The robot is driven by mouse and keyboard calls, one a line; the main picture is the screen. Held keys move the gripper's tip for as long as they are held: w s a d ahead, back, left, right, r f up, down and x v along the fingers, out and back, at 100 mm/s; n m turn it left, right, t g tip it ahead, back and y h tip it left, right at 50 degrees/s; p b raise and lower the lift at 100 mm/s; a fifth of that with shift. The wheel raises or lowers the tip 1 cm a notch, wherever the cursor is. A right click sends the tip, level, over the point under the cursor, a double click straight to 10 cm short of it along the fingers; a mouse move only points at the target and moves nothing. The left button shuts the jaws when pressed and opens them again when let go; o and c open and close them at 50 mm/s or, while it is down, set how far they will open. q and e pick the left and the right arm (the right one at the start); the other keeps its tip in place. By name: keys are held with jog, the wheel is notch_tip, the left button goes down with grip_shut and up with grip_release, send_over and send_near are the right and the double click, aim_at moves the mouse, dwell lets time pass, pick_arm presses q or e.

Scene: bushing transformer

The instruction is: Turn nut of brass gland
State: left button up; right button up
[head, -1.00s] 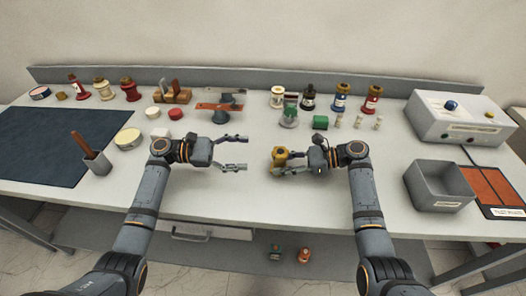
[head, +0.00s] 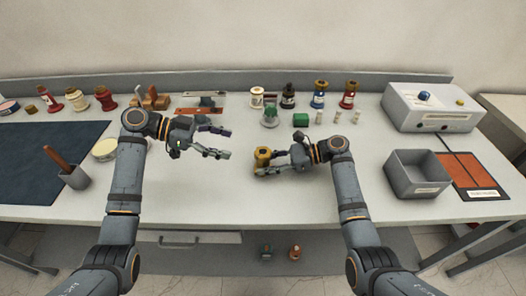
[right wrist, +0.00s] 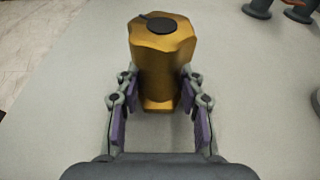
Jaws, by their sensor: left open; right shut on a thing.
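The brass gland (head: 262,157) stands upright on the table in the front middle of the head view. In the right wrist view the brass gland (right wrist: 162,65) shows a faceted nut at the top, with a dark round centre, above a rounder body and a wider foot. My right gripper (head: 267,166) is shut on the gland, coming from the right. In the right wrist view its fingers (right wrist: 158,88) lie on both sides of the lower body. My left gripper (head: 228,143) is open and empty, left of and beyond the gland, pointing right.
A grey open box (head: 417,188) is at the right, beside a brown pad (head: 466,167). At the left are a dark mat (head: 30,170) and a cup (head: 75,177). The table's front middle is clear.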

aim_at(262, 153)
pick_arm(q)
jog(key=x, duration=1.2)
jog(key=shift+f, duration=0.1)
jog(key=c, duration=1.2)
jog(key=shift+s+f+n+t, duration=0.1)
jog(key=shift+f+n+t, duration=0.05)
jog(key=shift+n+t, duration=0.2)
jog(key=n+t+y, duration=0.1)
jog(key=n+t, duration=0.1)
jog(key=t, duration=0.1)
jog(key=shift+d+n, duration=0.1)
jog(key=shift+n, duration=0.15)
jog(key=shift+n+t, duration=0.3)
jog(key=shift+t, duration=0.05)
